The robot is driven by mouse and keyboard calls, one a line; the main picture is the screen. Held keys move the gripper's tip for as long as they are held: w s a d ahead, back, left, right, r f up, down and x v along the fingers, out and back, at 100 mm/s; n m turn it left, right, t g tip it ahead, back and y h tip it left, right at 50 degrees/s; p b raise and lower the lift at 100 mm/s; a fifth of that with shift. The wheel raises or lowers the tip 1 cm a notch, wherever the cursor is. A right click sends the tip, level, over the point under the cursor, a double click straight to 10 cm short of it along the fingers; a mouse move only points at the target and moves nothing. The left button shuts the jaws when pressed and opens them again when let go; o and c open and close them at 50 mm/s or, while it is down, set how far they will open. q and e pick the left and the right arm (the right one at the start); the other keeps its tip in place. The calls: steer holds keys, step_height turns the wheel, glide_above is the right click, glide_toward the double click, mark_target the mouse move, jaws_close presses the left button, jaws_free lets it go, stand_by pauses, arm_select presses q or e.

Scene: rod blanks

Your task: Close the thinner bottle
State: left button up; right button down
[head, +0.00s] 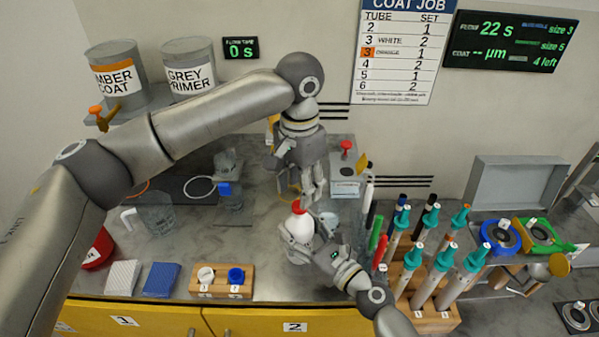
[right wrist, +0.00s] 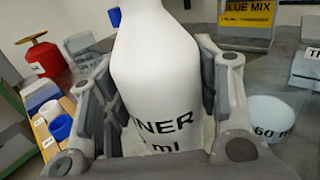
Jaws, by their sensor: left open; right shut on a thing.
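The white thinner bottle (head: 297,228) stands upright on the counter with a red cap (head: 299,208) at its top. In the right wrist view the bottle (right wrist: 160,80) fills the middle, its label partly visible and its top out of frame. My right gripper (head: 312,240) is shut around the bottle's body, with the fingers (right wrist: 160,85) on both sides. My left gripper (head: 310,192) is open and points down just above and slightly right of the red cap. I cannot tell how tightly the cap sits.
A small cup (head: 328,219) stands close right of the bottle. A rack of teal-topped tubes (head: 432,318) is farther right. A two-hole wooden block (head: 222,290) with white and blue caps, a glass beaker (head: 156,215) and a red can (head: 97,250) are at left.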

mark_target(300, 232)
arm_select(q)
steer(key=shift+f, duration=2.25)
jaws_close()
steer(key=shift+o, duration=0.6)
jaws_free()
steer(key=shift+r, duration=0.1)
